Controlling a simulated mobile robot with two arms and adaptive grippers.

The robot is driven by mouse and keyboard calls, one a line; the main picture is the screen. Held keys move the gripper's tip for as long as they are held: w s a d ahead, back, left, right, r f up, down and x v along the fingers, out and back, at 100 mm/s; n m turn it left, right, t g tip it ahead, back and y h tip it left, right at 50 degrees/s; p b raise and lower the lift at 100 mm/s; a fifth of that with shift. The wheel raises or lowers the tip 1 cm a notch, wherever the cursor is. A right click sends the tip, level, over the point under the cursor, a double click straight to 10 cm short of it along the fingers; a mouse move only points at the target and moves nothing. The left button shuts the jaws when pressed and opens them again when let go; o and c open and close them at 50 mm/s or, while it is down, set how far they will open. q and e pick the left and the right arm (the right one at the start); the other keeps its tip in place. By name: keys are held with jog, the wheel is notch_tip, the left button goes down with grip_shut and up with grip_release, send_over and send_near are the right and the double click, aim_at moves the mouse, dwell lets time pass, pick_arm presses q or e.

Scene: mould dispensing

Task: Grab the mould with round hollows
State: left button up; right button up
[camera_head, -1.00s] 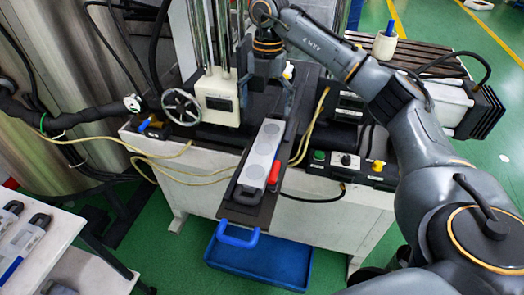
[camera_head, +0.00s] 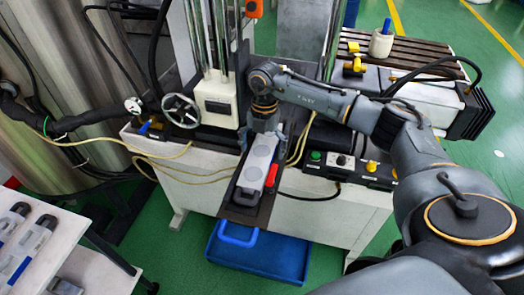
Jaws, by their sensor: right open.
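A light grey mould with round hollows (camera_head: 256,166) lies on a dark narrow plate (camera_head: 250,212) that sticks out from the front of the machine. A dark handle shows at its near end, with a red part on its right side. My right gripper (camera_head: 262,132) points down at the far end of the mould. It is open, and its fingers look close to that end; I cannot tell whether they touch it.
The machine's column and handwheel (camera_head: 181,111) stand behind. Yellow cables run on both sides of the plate. A control box (camera_head: 343,161) is at the right, a blue bin (camera_head: 262,258) below. More moulds (camera_head: 26,248) lie on a white table at the left.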

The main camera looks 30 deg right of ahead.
jog(key=c, duration=1.7)
jog(key=shift+w, duration=0.1)
jog(key=shift+c, duration=1)
